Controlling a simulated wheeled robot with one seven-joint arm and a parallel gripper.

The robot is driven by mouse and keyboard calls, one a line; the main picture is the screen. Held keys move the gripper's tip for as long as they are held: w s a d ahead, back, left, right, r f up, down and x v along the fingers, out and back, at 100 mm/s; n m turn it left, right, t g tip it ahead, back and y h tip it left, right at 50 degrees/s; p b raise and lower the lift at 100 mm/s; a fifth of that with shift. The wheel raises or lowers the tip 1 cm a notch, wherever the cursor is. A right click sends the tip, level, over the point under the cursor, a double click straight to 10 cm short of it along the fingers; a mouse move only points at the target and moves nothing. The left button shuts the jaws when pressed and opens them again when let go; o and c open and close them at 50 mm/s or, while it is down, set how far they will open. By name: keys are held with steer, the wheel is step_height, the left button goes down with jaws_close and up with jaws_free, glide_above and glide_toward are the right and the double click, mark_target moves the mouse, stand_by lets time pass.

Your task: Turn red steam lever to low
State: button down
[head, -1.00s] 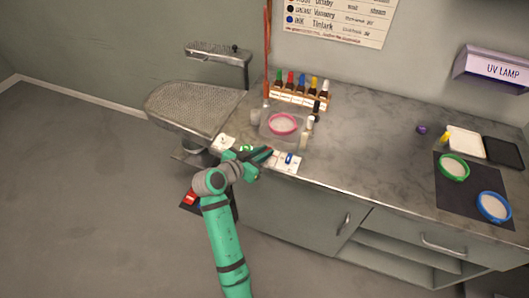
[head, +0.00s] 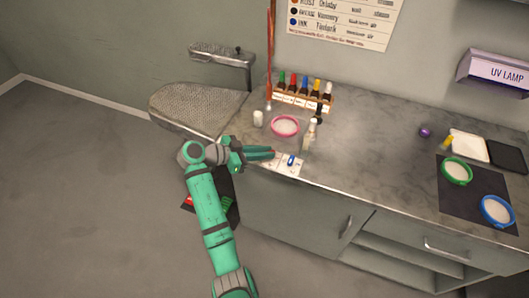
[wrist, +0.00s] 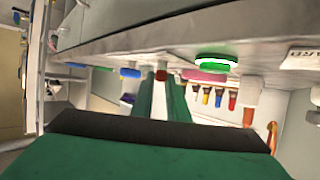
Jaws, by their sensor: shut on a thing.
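The red steam lever (wrist: 160,75) shows as a small red knob between the tips of my gripper (wrist: 160,84) in the wrist view. In the head view, my gripper (head: 272,155) reaches right along the counter's front edge, its fingers covering most of the lever. The gripper is shut on the lever. A blue lever (head: 291,160) stands on the white label panel (head: 297,168) just right of the fingertips. A green lever (wrist: 215,62) is on the other side in the wrist view; my gripper hides it in the head view. I cannot read the lever's setting.
A pink-rimmed dish (head: 285,126) and a pale bottle (head: 310,133) stand close behind the levers. A rack of coloured bottles (head: 303,97) is at the back. An ironing board (head: 195,108) lies left. The middle of the counter is clear.

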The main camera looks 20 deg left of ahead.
steer(key=c, duration=1.7)
jaws_free()
steer(key=v, duration=1)
steer(key=shift+s+a+r, duration=0.15)
steer(key=shift+s+a, duration=0.1)
